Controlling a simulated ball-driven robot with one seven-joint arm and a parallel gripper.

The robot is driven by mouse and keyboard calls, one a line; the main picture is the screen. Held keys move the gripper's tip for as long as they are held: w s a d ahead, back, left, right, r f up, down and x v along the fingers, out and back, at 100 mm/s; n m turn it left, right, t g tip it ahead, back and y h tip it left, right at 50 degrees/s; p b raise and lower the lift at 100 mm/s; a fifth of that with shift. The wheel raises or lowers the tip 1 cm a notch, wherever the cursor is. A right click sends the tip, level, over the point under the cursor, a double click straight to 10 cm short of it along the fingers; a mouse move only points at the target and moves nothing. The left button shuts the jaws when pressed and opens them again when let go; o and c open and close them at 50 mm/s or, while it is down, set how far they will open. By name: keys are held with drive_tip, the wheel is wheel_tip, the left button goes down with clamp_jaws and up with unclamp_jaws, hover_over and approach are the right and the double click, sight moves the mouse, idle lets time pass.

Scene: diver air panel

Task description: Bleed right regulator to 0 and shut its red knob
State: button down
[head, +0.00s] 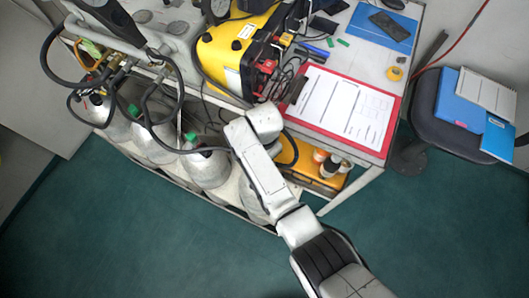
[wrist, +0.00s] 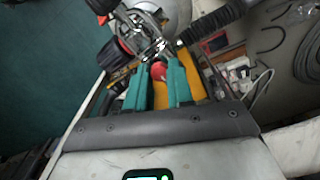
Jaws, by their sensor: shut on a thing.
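In the wrist view my gripper (wrist: 158,74) has its two teal fingers on either side of a small red knob (wrist: 158,70), shut on it. The knob sits just below a cluster of metal fittings (wrist: 146,28). A larger red and black knob (wrist: 119,48) stands left of the fingers, apart from them. Another red part (wrist: 103,7) is at the top edge. In the head view my arm reaches to the bench's front edge, and the gripper and held knob are hidden there. No regulator gauge reading is legible in either view.
Grey cylinders (head: 208,168) with hoses stand under the bench front. A yellow and black case (head: 225,50), a red clipboard (head: 345,108) and a blue folder (head: 382,27) lie on the bench. A stool (head: 440,125) stands right. The green floor in front is clear.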

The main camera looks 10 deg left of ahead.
drive_tip(key=shift+r, duration=0.1)
drive_tip(key=c, duration=1.3)
unclamp_jaws()
drive_tip(key=shift+o, duration=0.2)
wheel_tip(320, 180, up, 11)
